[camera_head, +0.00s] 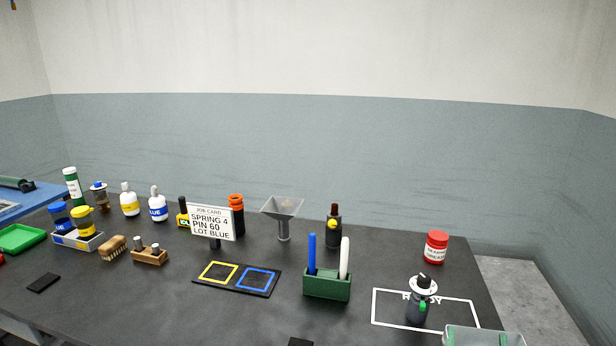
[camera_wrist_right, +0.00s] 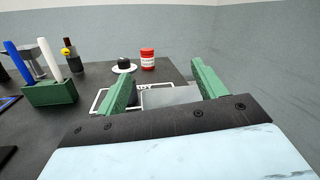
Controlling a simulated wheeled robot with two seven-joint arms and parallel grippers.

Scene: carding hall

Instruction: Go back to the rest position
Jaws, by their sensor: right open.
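My right gripper (camera_wrist_right: 164,76) shows in the right wrist view, its two green fingers wide apart with nothing held between them. Beyond the fingers are the white-outlined area and the dark bottle (camera_wrist_right: 124,64) with a white disc around its neck. In the head view that bottle (camera_head: 416,310) stands upright inside the white outline (camera_head: 374,308). A pale green-edged shape (camera_head: 484,338) is cut off at the bottom right of the head view; I cannot tell whether it is part of my gripper. My left gripper is not in view.
The dark table (camera_head: 130,300) holds a green pen block (camera_head: 328,287), a red jar (camera_head: 436,247), a funnel (camera_head: 283,209), a job card (camera_head: 211,222) and a mat with yellow and blue squares (camera_head: 237,291). Several bottles stand at the back left. The front left is mostly clear.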

